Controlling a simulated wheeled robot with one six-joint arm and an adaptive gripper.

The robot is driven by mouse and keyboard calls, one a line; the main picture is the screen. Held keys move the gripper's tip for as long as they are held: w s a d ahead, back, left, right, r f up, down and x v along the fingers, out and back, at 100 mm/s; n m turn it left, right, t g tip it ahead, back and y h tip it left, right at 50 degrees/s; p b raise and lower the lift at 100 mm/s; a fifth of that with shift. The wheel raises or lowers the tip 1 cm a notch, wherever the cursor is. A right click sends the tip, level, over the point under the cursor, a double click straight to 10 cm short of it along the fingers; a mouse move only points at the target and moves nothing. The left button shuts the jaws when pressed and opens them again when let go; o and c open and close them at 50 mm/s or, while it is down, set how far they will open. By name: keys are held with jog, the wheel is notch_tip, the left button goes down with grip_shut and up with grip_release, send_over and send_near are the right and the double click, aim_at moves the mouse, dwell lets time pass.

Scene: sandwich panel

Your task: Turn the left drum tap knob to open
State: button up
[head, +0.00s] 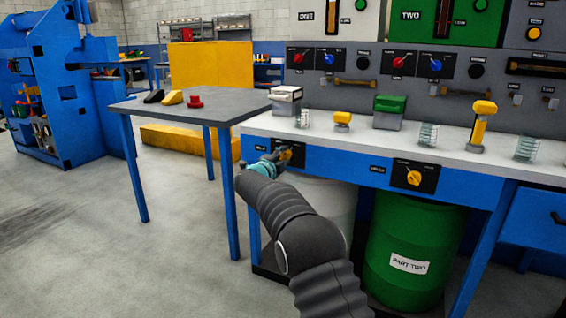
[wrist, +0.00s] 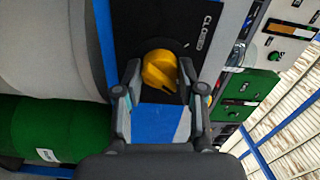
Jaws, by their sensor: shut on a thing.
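The left drum tap knob (head: 286,153) is yellow and sits on a black plate on the blue bench front, above a pale drum. My gripper (head: 278,159) reaches it from the front and partly hides it. In the wrist view the yellow knob (wrist: 158,70) lies between the two fingertips of my gripper (wrist: 160,76), which are shut on it. Part of a label beginning "CLO" shows on the black plate (wrist: 199,28) beside the knob. The knob's exact pointing is hard to tell.
A second yellow knob (head: 414,178) sits to the right, above a green drum (head: 408,250). The pale drum (head: 328,205) stands under the left knob. A grey table (head: 200,107) with blue legs stands to the left. Open floor lies at front left.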

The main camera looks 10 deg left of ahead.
jog(key=shift+m+b, duration=0.3)
jog(key=shift+m, duration=0.6)
jog(key=o, duration=1.1)
jog(key=shift+o, duration=0.2)
jog(key=v, duration=1.2)
